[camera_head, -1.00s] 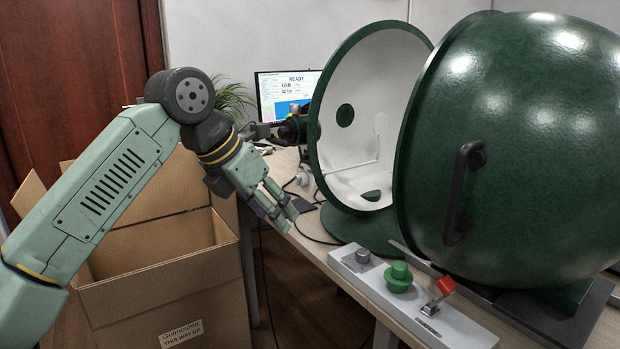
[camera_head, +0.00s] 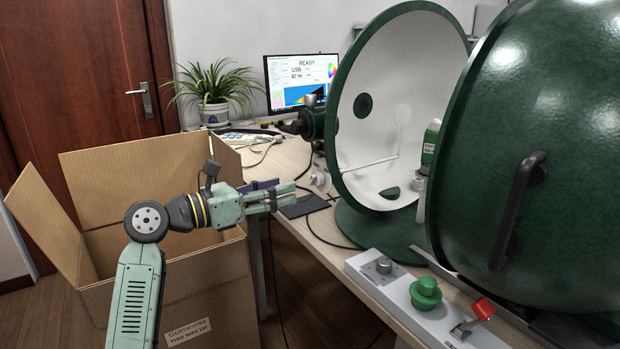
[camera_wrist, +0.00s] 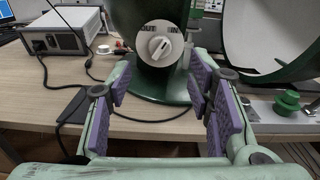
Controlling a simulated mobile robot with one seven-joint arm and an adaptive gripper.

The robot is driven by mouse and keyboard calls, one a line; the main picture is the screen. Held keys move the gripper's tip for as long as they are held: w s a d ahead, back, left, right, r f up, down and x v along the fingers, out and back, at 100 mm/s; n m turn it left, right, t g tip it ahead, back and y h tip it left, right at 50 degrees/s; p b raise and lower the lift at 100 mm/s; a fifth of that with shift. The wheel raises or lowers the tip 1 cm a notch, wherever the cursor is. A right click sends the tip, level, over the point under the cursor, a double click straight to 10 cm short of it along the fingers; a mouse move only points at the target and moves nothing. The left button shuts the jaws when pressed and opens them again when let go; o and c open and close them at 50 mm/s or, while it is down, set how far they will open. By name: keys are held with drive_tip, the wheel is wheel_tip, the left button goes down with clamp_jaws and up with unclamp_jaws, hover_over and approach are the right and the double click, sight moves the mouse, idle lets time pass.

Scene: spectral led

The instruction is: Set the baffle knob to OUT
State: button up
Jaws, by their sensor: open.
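The baffle knob (camera_wrist: 159,46) is a white round dial with a raised grip. It is on the dark green stand (camera_wrist: 150,82), at the upper middle of the wrist view. OUT is printed at its upper left and IN at its upper right. The grip leans to the upper right, toward the IN side. The knob also shows edge-on in the head view (camera_head: 320,180), left of the open sphere. My gripper (camera_head: 294,197) is open and empty, above the table edge and short of the knob. In the wrist view its purple-padded fingers (camera_wrist: 160,82) flank the knob's line, apart from it.
A control strip (camera_head: 357,264) with a grey knob, a green button (camera_head: 426,292) and a red-tipped switch (camera_head: 482,309) lies at the table's front. A cardboard box (camera_head: 150,165) stands below my arm. A grey instrument (camera_wrist: 65,32) and cables are on the table.

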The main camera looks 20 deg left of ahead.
sight(310, 180)
drive_tip(key=p+x, duration=0.1)
drive_tip(key=x, duration=0.6)
drive_tip(key=shift+w, duration=0.15)
drive_tip(key=shift+c, duration=0.3)
clamp_jaws()
idle(0.4)
